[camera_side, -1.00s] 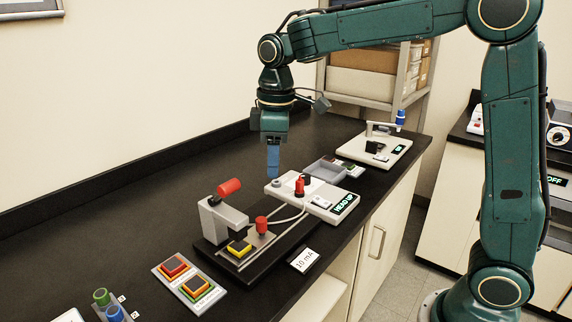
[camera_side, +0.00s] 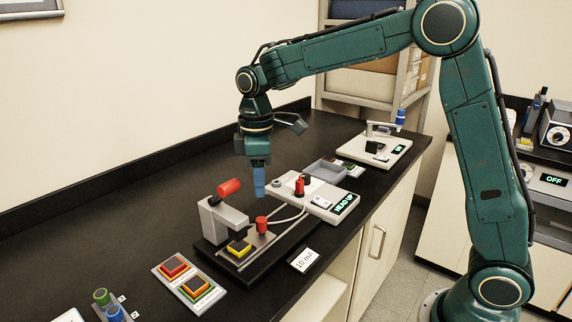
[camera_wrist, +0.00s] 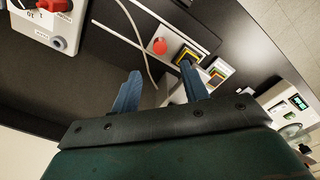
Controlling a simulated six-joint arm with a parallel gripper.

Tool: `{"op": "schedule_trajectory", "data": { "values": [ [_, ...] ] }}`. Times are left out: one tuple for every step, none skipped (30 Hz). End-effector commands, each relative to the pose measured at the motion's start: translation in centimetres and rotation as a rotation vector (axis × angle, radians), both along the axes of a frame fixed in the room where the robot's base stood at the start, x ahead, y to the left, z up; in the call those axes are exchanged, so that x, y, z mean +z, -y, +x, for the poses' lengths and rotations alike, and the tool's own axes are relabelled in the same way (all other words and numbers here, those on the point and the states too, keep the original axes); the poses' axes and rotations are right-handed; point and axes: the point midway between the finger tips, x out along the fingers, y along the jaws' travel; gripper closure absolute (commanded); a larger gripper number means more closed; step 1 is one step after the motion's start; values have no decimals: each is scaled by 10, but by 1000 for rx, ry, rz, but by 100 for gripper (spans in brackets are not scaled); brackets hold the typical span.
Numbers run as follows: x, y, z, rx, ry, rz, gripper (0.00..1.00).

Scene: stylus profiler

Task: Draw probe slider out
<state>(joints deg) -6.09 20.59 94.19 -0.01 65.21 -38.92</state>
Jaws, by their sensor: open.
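The stylus profiler has a black base (camera_side: 250,268) with two thin rails and a grey post (camera_side: 222,220) carrying a red cylinder (camera_side: 229,187). What looks like the probe slider's red knob (camera_side: 262,224) stands by the rails, right of the post. A red round knob, seemingly the same one, shows in the wrist view (camera_wrist: 160,46), above and between the fingers. A yellow-edged sample (camera_side: 239,248) sits below the post's arm. My gripper (camera_side: 259,189) points down with blue fingers, above and behind the red knob and apart from it. In the wrist view its fingers (camera_wrist: 160,88) are spread and empty.
Sample tiles (camera_side: 189,277) lie at front left. A grey tray (camera_side: 325,171) and another instrument (camera_side: 377,150) stand behind. Bench is clear at left.

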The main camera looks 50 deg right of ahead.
Motion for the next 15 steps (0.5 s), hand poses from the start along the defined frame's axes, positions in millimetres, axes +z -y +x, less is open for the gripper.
{"op": "schedule_trajectory", "data": {
  "values": [
    [-8,0,0,0,-4,-1,55],
    [-13,0,0,0,-5,-1,55],
    [-19,0,0,0,-4,0,55],
    [-23,0,-1,0,-5,-1,55],
    [-28,0,-1,0,-5,-1,55],
    [-34,0,0,0,-4,0,55],
    [-39,0,0,0,-4,0,55],
    [-43,0,0,0,-4,0,55],
    [-50,0,-1,0,-5,-1,55],
    [-54,0,-1,0,-4,-1,55],
    [-59,0,-1,0,-4,0,55],
    [-65,0,-1,0,-4,-1,55],
    [-69,0,-1,0,-5,-1,55],
    [-74,0,0,0,-4,0,55],
    [-79,0,-1,0,-4,-1,55]
  ]
}}
